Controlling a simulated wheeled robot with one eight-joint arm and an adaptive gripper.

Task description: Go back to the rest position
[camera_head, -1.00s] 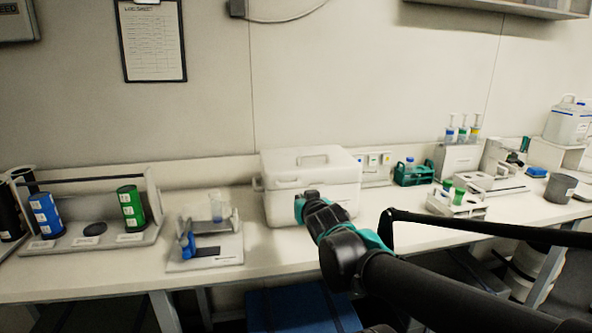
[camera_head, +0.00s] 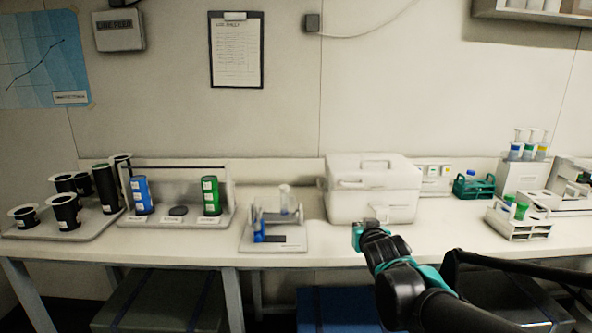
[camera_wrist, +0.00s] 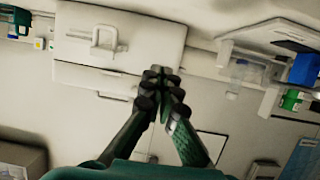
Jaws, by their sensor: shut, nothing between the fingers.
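My gripper (camera_head: 357,229) is in front of the white lidded box (camera_head: 371,205), at the bench's front edge in the head view. In the wrist view my gripper (camera_wrist: 161,74) has its fingertips together with nothing between them. The white box (camera_wrist: 75,50) lies beyond the fingers there, at the upper left, with its handle showing. I cannot tell from these views how far the fingertips are from the box. My dark arm reaches in from the lower right.
Left of the box is a small stand (camera_head: 283,238) with a clear vessel. Further left is a rack (camera_head: 183,219) with blue and green cylinders, then a tray of black containers (camera_head: 66,212). A tube rack (camera_head: 522,226) stands at the right. Blue and grey boxes are under the bench.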

